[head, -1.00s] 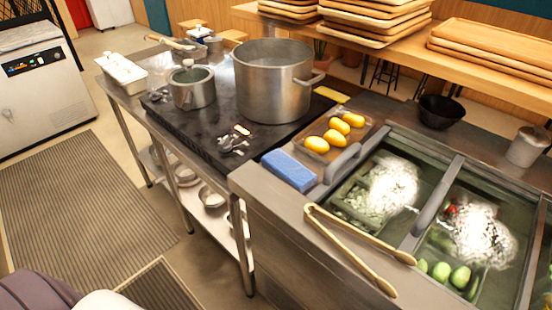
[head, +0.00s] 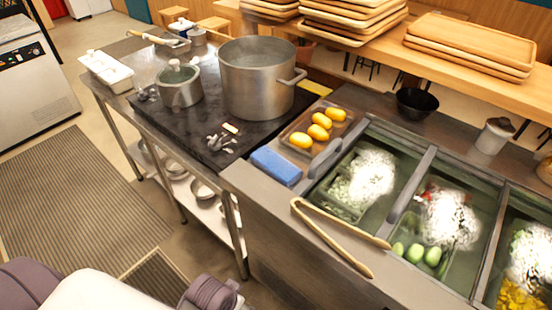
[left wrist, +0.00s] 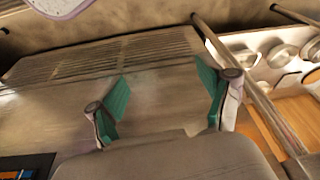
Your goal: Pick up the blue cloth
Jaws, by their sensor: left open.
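The blue cloth (head: 276,166) lies folded as a flat block on the steel counter's left end, between the black stove top and the sunken food bins. My left gripper (left wrist: 160,105) shows in the left wrist view with its two green-padded fingers spread wide and nothing between them. The floor and a striped mat lie beyond the fingers, and the cloth is not in that view. In the head view part of my arm shows at the bottom left, well below and left of the cloth, with its fingers out of frame. My right gripper is in neither view.
Wooden tongs (head: 335,240) lie in front of the cloth's right side. A tray of yellow items (head: 318,126) sits just behind it. A large steel pot (head: 257,80) stands on the stove top (head: 170,118).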

